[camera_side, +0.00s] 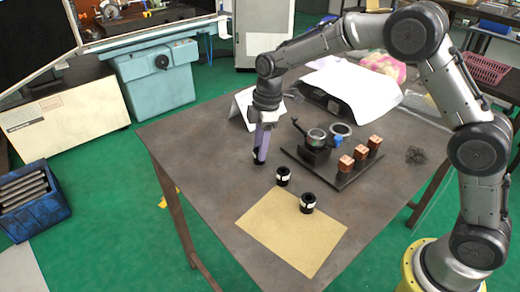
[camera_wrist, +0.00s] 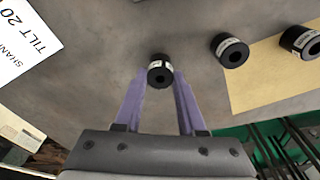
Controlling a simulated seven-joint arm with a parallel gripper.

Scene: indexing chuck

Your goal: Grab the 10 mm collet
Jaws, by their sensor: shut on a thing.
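My gripper (camera_side: 261,148) points down over the table left of centre, with its purple fingers shut on a black collet (camera_wrist: 160,74). In the side view only a dark bit of this collet (camera_side: 258,159) shows at the fingertips, at or just above the tabletop. In the wrist view it sits between the fingertips with its bored end and a pale label band showing. Two similar black collets with white bands stand apart from it: one (camera_side: 283,176) by the mat's edge, one (camera_side: 308,203) on the mat. I cannot read a size on any of them.
A dark plate (camera_side: 345,178) right of my gripper bears a chuck fixture (camera_side: 316,140) with a handle and three copper-coloured blocks (camera_side: 360,152). The tan mat (camera_side: 285,243) lies in front. A white sign card (camera_wrist: 22,42) stands nearby. Bare table lies left of my gripper.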

